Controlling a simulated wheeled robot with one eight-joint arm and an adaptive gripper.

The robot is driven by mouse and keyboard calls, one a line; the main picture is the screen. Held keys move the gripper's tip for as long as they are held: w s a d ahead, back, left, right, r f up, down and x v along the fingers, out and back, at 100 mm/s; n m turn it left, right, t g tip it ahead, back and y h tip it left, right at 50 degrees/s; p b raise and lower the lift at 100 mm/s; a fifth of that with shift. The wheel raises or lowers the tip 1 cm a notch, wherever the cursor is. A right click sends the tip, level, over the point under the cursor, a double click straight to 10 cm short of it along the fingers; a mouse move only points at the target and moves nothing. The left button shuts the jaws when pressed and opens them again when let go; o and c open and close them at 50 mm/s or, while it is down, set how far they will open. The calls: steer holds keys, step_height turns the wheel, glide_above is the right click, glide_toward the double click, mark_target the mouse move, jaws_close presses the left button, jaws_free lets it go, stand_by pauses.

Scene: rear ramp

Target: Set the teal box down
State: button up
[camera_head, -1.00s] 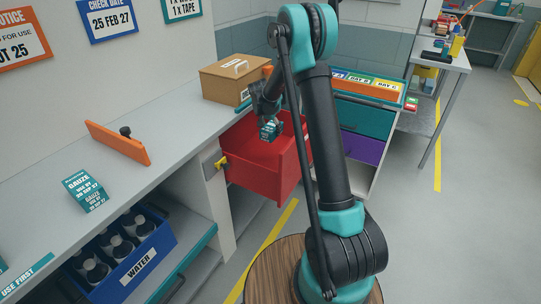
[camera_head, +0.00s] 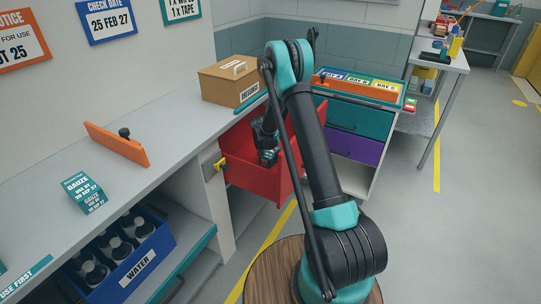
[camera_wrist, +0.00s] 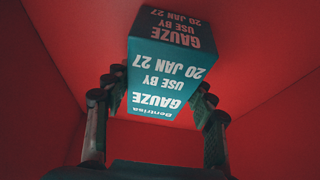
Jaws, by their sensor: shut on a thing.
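The teal box (camera_wrist: 165,70) shows in the wrist view, marked "GAUZE USE BY 20 JAN 27", its print upside down. My gripper (camera_wrist: 160,88) is shut on it, with a finger on each side. In the head view the teal box (camera_head: 268,157) is small and partly hidden by my gripper (camera_head: 267,150). It is inside the open red drawer (camera_head: 265,182), whose red walls surround it in the wrist view. I cannot tell whether the box touches the drawer floor.
Another teal gauze box (camera_head: 84,193) stands on the grey counter (camera_head: 160,145), near an orange panel with a black knob (camera_head: 117,144). A cardboard box (camera_head: 231,82) stands behind the drawer. A blue water crate (camera_head: 125,252) is on the shelf below. Teal and purple drawers (camera_head: 352,146) are to the right.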

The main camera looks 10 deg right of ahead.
steer(key=o, duration=1.2)
steer(key=shift+f, duration=0.1)
steer(key=shift+o, duration=0.2)
steer(key=v, duration=1.2)
steer(key=shift+r, duration=0.2)
steer(key=shift+w, duration=0.1)
